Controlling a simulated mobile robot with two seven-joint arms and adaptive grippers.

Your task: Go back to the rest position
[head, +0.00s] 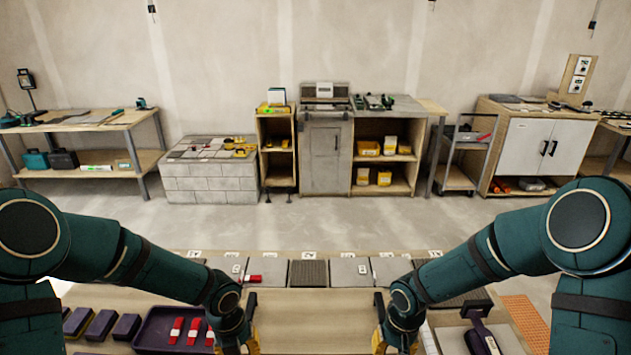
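My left gripper (238,338) hangs low at the front of the bench, right of the purple tray (148,335). The fingertips run toward the bottom edge and are not clearly visible, so I cannot tell whether either is open. I see nothing held in either one.
A row of grey tiles (350,272) lies along the bench's far side, with a red piece (255,279) on it. Red pieces (193,330) lie in the tray. Dark purple blocks (100,325) lie left of it. The bench between my grippers is bare. Open floor (330,220) separates bench and cabinets.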

